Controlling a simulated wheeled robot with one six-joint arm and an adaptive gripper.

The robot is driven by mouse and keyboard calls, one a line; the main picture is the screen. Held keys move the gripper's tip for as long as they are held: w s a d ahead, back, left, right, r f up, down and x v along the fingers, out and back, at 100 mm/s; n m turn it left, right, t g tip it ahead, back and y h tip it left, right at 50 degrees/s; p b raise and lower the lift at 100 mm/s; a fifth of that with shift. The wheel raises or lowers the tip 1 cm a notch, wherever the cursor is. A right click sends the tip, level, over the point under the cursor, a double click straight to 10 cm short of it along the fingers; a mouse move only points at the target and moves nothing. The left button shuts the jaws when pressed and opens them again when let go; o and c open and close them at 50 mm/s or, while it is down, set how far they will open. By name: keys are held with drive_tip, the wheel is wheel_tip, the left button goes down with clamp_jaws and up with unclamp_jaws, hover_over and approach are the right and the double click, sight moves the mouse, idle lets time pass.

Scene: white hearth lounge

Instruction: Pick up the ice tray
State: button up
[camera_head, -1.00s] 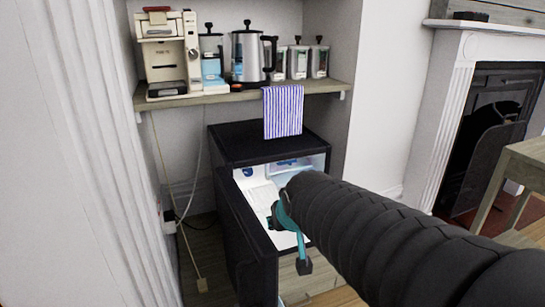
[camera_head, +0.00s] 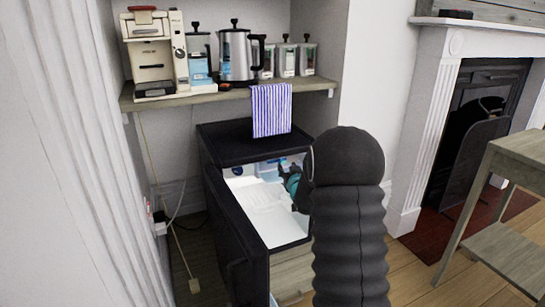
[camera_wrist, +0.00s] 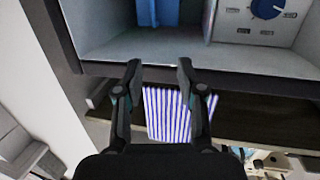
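The small black fridge (camera_head: 245,265) stands open under the shelf, its white inside showing. A light-blue object (camera_head: 268,170), possibly the ice tray, sits at the back inside it; I cannot make out its shape. A blue object (camera_wrist: 157,12) also shows at the top of the wrist view, inside a pale compartment and cut by the frame edge. My gripper (camera_wrist: 158,68) is open and empty, its two fingers apart and pointing toward the compartment, short of the blue object. In the head view my gripper (camera_head: 290,181) is at the fridge opening, partly hidden by my arm.
A dial panel (camera_wrist: 268,14) is beside the blue object. A striped cloth (camera_head: 271,110) hangs from the shelf (camera_head: 200,97) above the fridge. The shelf holds a coffee machine (camera_head: 155,55), a kettle (camera_head: 238,55) and jars. A wooden table (camera_head: 515,240) stands at right.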

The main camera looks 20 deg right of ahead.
drive_tip(key=shift+t, duration=0.6)
drive_tip(key=w+d+f, duration=0.1)
drive_tip(key=w, duration=0.2)
drive_tip(key=w+d+f, duration=0.1)
drive_tip(key=w, duration=0.2)
drive_tip(key=w+d+f, duration=0.1)
drive_tip(key=w, duration=0.3)
drive_tip(key=shift+d+f+p, duration=0.15)
drive_tip(key=shift+d+p, duration=0.15)
drive_tip(key=shift+d, duration=0.05)
drive_tip(key=shift+w+d+f, duration=0.1)
drive_tip(key=shift+w+f, duration=0.15)
drive_tip(key=shift+w, duration=1.1)
drive_tip(key=shift+w+d+f, duration=0.1)
drive_tip(key=shift+w+f, duration=0.1)
drive_tip(key=shift+w, duration=1.1)
drive_tip(key=shift+r, duration=0.1)
clamp_jaws()
